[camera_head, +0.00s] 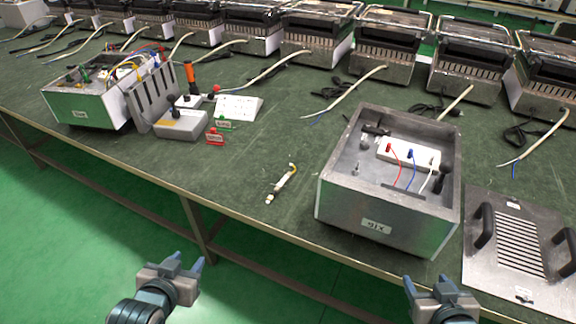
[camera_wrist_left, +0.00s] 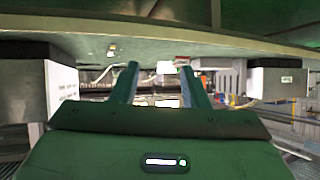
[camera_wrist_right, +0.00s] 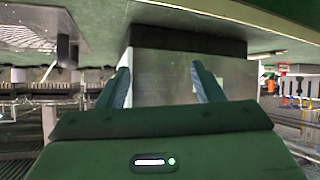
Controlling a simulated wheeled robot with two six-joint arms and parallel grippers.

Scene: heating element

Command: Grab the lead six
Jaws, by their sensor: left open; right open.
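A small white piece with a yellow end (camera_head: 283,182) lies alone on the green tabletop, left of an open metal box (camera_head: 352,212). Inside that box a white terminal block (camera_head: 402,155) carries red, blue and white leads (camera_head: 411,172). The box front has a small label, too small to read surely. I cannot tell which thing is lead six. My left gripper (camera_head: 189,264) is open and empty, in front of the table's near edge, apart from everything. My right gripper (camera_head: 428,284) is open and empty, in front of the box and touching nothing.
A metal cover with black handles (camera_head: 518,243) lies right of the box. A wired box (camera_head: 85,105), a grey unit (camera_head: 182,125) and small red and green tags stand at left. Several heaters with cords line the back. The tabletop between the left group and the open box is mostly clear.

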